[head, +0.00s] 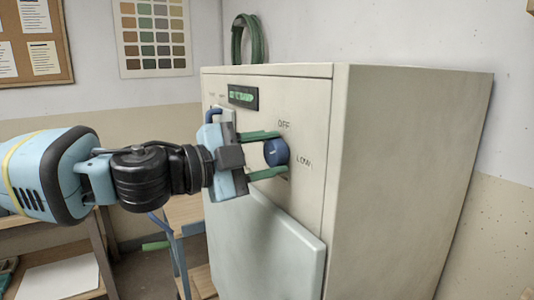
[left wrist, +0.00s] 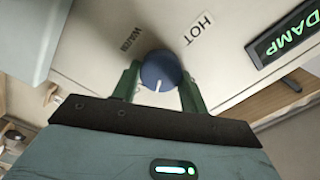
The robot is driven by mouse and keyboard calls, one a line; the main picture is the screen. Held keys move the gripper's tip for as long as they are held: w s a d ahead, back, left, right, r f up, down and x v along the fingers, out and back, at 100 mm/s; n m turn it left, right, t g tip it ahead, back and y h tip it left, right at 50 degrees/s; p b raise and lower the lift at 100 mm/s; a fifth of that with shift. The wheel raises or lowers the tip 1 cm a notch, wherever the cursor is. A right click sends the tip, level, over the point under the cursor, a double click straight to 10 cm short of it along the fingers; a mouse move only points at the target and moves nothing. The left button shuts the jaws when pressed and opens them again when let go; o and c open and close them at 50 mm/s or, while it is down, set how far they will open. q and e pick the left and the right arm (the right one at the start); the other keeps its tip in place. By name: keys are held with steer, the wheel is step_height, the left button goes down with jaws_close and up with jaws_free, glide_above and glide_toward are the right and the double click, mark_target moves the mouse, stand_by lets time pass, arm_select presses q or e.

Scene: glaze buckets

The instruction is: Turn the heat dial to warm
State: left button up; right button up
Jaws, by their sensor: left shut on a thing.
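The blue round heat dial (head: 276,152) sits on the front of a cream cabinet (head: 410,180). Printed labels "OFF" and "LOW" show beside it in the head view. In the left wrist view the dial (left wrist: 160,70) has a white mark pointing down the picture, away from the labels "WARM" (left wrist: 124,40) and "HOT" (left wrist: 198,27). My left gripper (head: 279,152) is shut on the dial, with one green finger on each side; these fingers also show in the left wrist view (left wrist: 161,88). My right gripper is not in view.
A display (left wrist: 290,38) reading "DAMP" sits on the cabinet front, above the dial in the head view. A pale panel (head: 265,245) stands out below the dial. A green coil (head: 247,38) is at the cabinet's top. Wooden shelving (head: 98,245) stands at left.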

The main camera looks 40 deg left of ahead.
arm_select(q)
steer(key=m, duration=0.3)
steer(key=shift+f+m, duration=0.1)
steer(key=shift+m, duration=0.3)
steer(key=m, duration=0.3)
steer(key=shift+m, duration=0.3)
steer(key=m, duration=0.6)
steer(key=shift+f+b, duration=0.2)
steer(key=shift+b, duration=0.2)
steer(key=m+b, duration=0.1)
steer(key=m, duration=0.5)
steer(key=shift+w+a+f, duration=0.1)
steer(key=shift+a+m+b, duration=0.1)
steer(key=shift+m+b, duration=0.85)
steer(key=shift+m, duration=1.15)
steer(key=o, duration=0.9)
steer(key=shift+o, duration=0.2)
